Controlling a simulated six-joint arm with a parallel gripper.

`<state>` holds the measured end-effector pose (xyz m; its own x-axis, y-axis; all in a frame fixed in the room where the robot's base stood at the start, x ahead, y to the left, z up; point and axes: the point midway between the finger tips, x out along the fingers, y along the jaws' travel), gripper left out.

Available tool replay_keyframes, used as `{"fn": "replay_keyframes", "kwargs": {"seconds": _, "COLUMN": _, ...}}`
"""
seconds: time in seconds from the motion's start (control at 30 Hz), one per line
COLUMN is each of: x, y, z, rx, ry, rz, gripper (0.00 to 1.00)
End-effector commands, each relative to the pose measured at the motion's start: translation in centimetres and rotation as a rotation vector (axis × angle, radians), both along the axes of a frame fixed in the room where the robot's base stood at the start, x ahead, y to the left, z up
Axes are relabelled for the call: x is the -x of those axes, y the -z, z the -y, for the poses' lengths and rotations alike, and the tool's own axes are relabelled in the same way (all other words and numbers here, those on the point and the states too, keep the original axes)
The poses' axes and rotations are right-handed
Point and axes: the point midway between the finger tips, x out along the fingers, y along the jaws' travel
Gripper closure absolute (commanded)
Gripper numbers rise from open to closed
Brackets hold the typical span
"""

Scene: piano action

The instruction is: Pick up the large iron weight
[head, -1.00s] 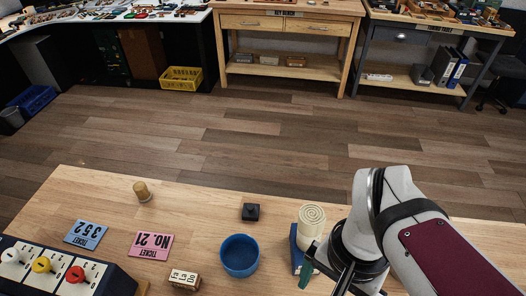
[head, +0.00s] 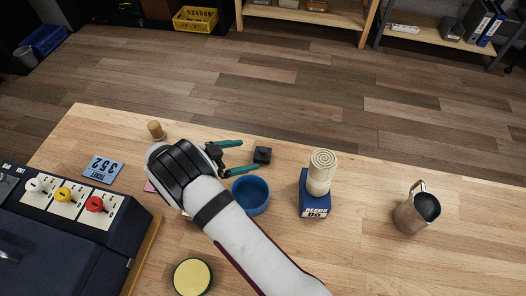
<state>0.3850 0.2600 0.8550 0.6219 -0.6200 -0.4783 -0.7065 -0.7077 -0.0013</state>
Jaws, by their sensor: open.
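A small black block with a raised top (head: 262,156), which looks like the iron weight, sits on the wooden table behind the blue bowl. My gripper (head: 250,156) is open, its two green fingers pointing right toward the block. The block lies just past the fingertips, in line with the gap between them. Nothing is held. I cannot tell the height of the fingers above the table. No second weight shows for comparing size.
The blue bowl (head: 250,196) is close to the lower finger. A metal jug (head: 417,208) is at right, a wooden peg (head: 156,131) at left. My arm covers most of the pink ticket.

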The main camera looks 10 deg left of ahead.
Motion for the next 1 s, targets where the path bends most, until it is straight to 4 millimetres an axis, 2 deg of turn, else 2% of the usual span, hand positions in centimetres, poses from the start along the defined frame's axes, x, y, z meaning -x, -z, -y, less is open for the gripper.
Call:
{"fn": "replay_keyframes", "kwargs": {"seconds": 0.17, "x": -1.4, "y": 1.0, "z": 1.7, "rx": 0.002, "ry": 0.002, "rz": -0.002, "gripper": 0.0}}
{"fn": "replay_keyframes", "kwargs": {"seconds": 0.33, "x": -3.4, "y": 2.3, "z": 4.2, "rx": 0.002, "ry": 0.004, "rz": -0.003, "gripper": 0.0}}
{"fn": "replay_keyframes", "kwargs": {"seconds": 0.43, "x": -4.1, "y": 2.8, "z": 4.8, "rx": 0.0, "ry": 0.002, "rz": -0.001, "gripper": 0.0}}
{"fn": "replay_keyframes", "kwargs": {"seconds": 0.63, "x": -4.2, "y": 2.8, "z": 4.9, "rx": 0.0, "ry": 0.001, "rz": -0.001, "gripper": 0.0}}
{"fn": "replay_keyframes", "kwargs": {"seconds": 0.67, "x": -4.2, "y": 2.8, "z": 4.9, "rx": 0.0, "ry": 0.001, "rz": -0.001, "gripper": 0.04}}
{"fn": "replay_keyframes", "kwargs": {"seconds": 1.0, "x": -4.2, "y": 2.8, "z": 4.9, "rx": 0.0, "ry": 0.001, "rz": -0.001, "gripper": 0.65}}
